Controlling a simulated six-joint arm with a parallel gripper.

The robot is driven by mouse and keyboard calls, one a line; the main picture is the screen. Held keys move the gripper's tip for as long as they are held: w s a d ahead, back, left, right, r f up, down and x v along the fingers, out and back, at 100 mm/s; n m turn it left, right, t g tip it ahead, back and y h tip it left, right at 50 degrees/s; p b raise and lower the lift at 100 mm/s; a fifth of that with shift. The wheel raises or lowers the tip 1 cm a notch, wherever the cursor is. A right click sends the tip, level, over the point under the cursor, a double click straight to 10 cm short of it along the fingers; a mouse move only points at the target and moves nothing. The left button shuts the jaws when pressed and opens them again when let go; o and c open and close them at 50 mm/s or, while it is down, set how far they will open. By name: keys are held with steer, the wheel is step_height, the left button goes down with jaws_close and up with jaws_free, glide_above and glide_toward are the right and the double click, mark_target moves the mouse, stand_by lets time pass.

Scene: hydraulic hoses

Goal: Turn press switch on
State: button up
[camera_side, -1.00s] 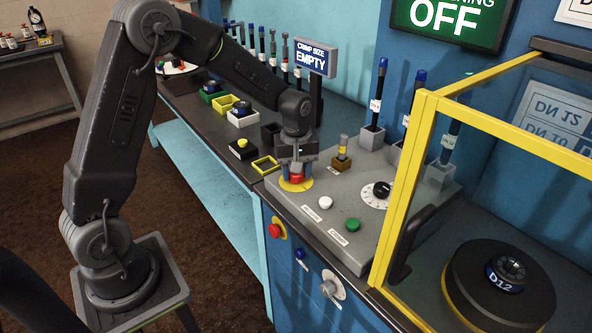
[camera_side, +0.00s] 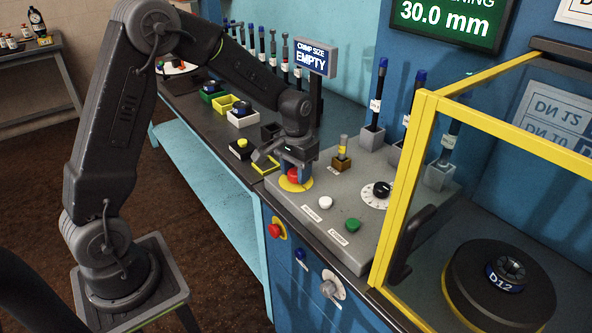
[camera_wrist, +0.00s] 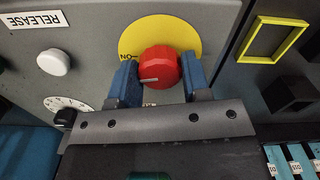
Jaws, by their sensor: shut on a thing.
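The press switch is a red knob (camera_side: 294,174) on a yellow disc (camera_side: 290,186) at the left end of the grey control panel. In the wrist view, the red knob (camera_wrist: 159,67) sits between the two blue fingers of my gripper (camera_wrist: 158,80), which is shut on it. The knob's white line points left, toward the "NO" lettering on the yellow disc (camera_wrist: 185,32) as read in this view. In the side view my gripper (camera_side: 295,176) points down over the knob. The green display (camera_side: 447,20) at the top reads "30.0 mm".
White (camera_side: 325,203) and green (camera_side: 352,225) buttons and a black dial (camera_side: 382,189) are on the panel near the knob. A small display (camera_side: 316,58) reads "CRIMP SIZE EMPTY". A yellow-framed guard (camera_side: 410,190) stands at right. A red button (camera_side: 275,231) is on the front.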

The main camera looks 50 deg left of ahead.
mark_target(296, 172)
steer(key=shift+m, duration=1.1)
steer(key=o, duration=0.9)
steer(key=shift+r, duration=0.1)
step_height(296, 172, up, 14)
steer(key=shift+f, duration=0.15)
